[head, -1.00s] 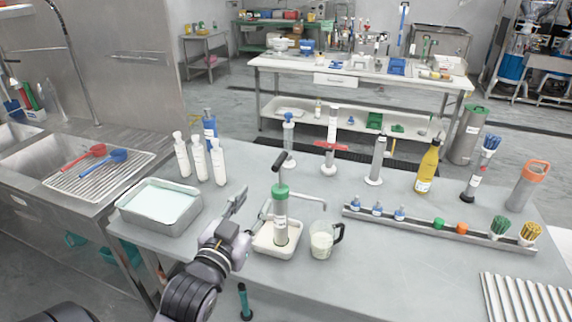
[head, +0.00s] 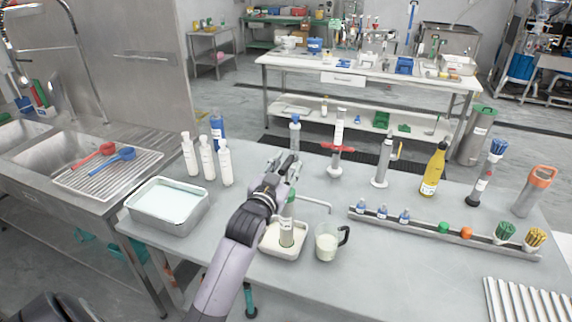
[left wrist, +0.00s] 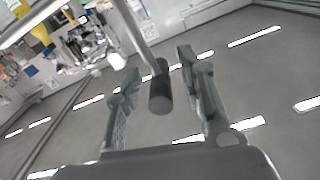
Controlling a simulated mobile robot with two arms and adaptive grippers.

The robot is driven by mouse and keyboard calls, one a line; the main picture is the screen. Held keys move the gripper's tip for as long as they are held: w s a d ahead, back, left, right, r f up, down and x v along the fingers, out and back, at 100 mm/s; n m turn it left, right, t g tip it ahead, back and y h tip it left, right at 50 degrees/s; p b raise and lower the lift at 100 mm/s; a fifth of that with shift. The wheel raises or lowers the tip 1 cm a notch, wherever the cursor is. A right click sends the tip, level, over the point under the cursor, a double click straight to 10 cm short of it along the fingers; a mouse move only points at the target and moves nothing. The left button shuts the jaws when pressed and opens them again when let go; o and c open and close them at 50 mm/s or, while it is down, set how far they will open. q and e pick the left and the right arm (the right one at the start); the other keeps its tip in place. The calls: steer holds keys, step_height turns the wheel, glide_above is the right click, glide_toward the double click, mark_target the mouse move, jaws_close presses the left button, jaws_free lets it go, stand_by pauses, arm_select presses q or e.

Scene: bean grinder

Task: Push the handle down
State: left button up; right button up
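The pump-like device is a grey cylinder (head: 287,232) with a green collar, standing upright in a small white tray (head: 297,251). Its handle has a black grip (left wrist: 160,92) on a pale metal rod, seen in the left wrist view. My left gripper (head: 288,162) is above the device in the head view and hides the handle there. In the left wrist view the left gripper (left wrist: 163,75) is open, with one finger on each side of the black grip and gaps visible at both sides. My right gripper is not in view.
A clear jug of white liquid (head: 327,242) stands just right of the device. A metal pan (head: 166,226) and white bottles (head: 207,158) are at the left. A rail (head: 440,238) with small items and a yellow bottle (head: 433,170) are at the right.

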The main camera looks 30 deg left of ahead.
arm_select(q)
steer(key=shift+c, duration=0.5)
jaws_close()
steer(key=shift+f, duration=0.1)
stand_by(0.4)
